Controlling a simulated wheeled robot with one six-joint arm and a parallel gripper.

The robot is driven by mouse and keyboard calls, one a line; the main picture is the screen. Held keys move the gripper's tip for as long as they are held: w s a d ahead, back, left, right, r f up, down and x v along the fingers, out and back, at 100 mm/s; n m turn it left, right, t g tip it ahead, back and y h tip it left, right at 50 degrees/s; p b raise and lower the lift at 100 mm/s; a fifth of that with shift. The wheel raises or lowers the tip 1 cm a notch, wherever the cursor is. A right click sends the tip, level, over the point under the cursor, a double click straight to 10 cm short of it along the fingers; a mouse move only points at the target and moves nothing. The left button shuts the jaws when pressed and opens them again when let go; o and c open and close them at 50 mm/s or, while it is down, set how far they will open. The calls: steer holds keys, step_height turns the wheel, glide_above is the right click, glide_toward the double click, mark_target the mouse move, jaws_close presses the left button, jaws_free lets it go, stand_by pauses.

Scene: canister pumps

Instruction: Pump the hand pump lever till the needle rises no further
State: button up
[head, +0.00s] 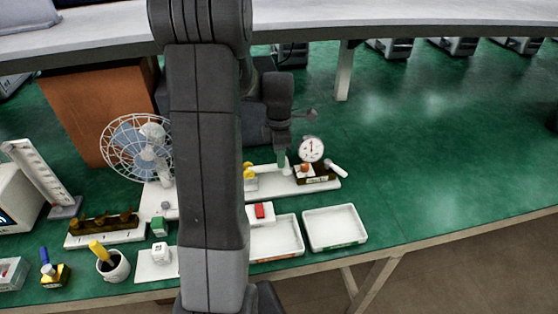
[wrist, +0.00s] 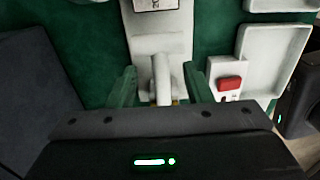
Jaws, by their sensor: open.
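The hand pump stands on a long white base (head: 327,184) with a dark labelled block. Its round white gauge (head: 311,149) has a dark needle mark near vertical, too small to read exactly. A white rod (head: 337,168) slants at the pump's right side. My gripper (head: 283,160) is over the base, left of the gauge, pointing down. In the wrist view the green fingers (wrist: 160,88) are apart, with a white post (wrist: 162,76) between them and gaps on both sides. I cannot tell whether this post or the slanted rod is the lever. Part of the base is hidden by my arm.
Two white trays (head: 335,245) lie in front of the pump. A red button (head: 260,211) sits on a white plate near the left tray. A wire fan (head: 138,147) stands left of my arm. The green bench to the right is clear.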

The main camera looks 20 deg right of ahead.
steer(key=shift+f, duration=1.7)
jaws_close()
